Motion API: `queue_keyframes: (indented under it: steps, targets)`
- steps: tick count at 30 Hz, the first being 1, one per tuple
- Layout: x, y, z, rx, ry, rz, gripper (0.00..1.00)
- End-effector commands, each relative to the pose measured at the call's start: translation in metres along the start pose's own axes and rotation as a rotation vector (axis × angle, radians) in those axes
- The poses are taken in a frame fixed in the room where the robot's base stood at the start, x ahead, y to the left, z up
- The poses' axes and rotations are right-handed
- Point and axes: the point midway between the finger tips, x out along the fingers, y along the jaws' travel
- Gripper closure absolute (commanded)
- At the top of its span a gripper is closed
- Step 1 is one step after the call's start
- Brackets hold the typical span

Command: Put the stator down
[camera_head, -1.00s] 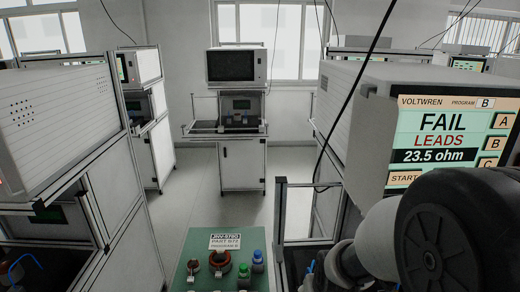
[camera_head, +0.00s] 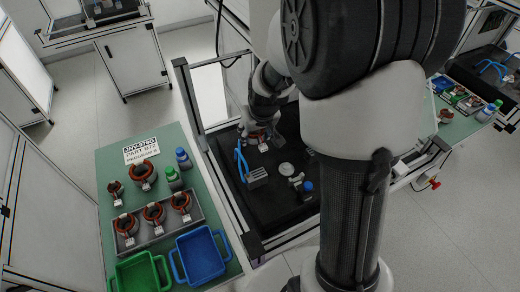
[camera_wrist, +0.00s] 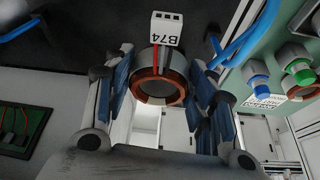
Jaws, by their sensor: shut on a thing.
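My gripper (camera_head: 260,122) is over the far part of the black bench surface (camera_head: 233,196) in the head view, fingers pointing down. It is shut on a copper-wound stator (camera_head: 257,136), whose lower part is low over the surface; I cannot tell whether it touches. In the wrist view the stator (camera_wrist: 160,91) sits between the two blue-padded fingers (camera_wrist: 160,88), with a white tag (camera_wrist: 166,29) reading B74 beside the ring and a red lead across it.
Blue leads (camera_head: 240,160), a grey block (camera_head: 257,178) and a round pale part (camera_head: 286,170) lie nearer on the black surface. At left, a green table (camera_head: 112,160) carries stators, a grey tray (camera_head: 168,235) of three stators, a blue bin (camera_head: 203,257), a green bin (camera_head: 140,275) and bottles.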

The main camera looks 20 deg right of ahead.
Motion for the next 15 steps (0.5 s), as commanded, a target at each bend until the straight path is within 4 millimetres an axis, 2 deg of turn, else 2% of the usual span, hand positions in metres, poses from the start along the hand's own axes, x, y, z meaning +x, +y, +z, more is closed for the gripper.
queue_keyframes:
  steps: [1,7,12,15]
  targets:
    - [0.012,0.0,0.004,0.0,0.0,0.0,0.9]
    - [0.03,0.0,0.012,0.0,0.001,0.0,0.9]
    - [0.057,0.0,0.024,0.0,0.0,0.0,0.9]
    - [0.066,0.0,0.027,0.0,0.002,0.001,0.9]
